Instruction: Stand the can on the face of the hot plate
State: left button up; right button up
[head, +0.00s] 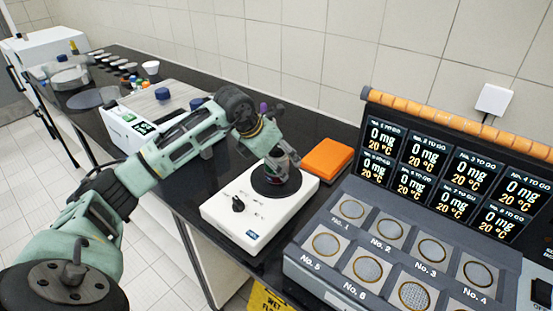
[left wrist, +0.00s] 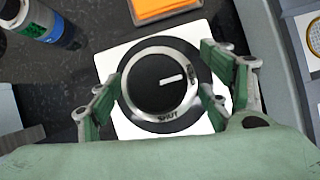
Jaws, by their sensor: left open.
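The hot plate (head: 226,212) is a white box with a knob on its front and a round black face (head: 262,187). The can (head: 282,172) is upright at the face, its base apparently on it; the gripper partly hides it. In the left wrist view the can's round dark lid (left wrist: 150,90), with a metal rim, a white line and the word SHUT, lies over the black face (left wrist: 190,50). My left gripper (head: 277,160) is above the face with its fingers either side of the can; they also show in the left wrist view (left wrist: 161,77), open.
An orange block (head: 327,157) lies behind the hot plate. A grey multi-station unit (head: 345,262) with numbered wells and screens stands at the right. A white device (head: 150,112) with blue-capped items is behind my left arm. A dark bottle (left wrist: 45,22) shows in the left wrist view.

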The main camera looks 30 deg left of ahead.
pick_arm(q)
jog(key=b+v, duration=0.2)
jog(key=v, duration=1)
jog(key=shift+r, duration=0.2)
jog(key=shift+f, duration=0.1)
dwell(0.7)
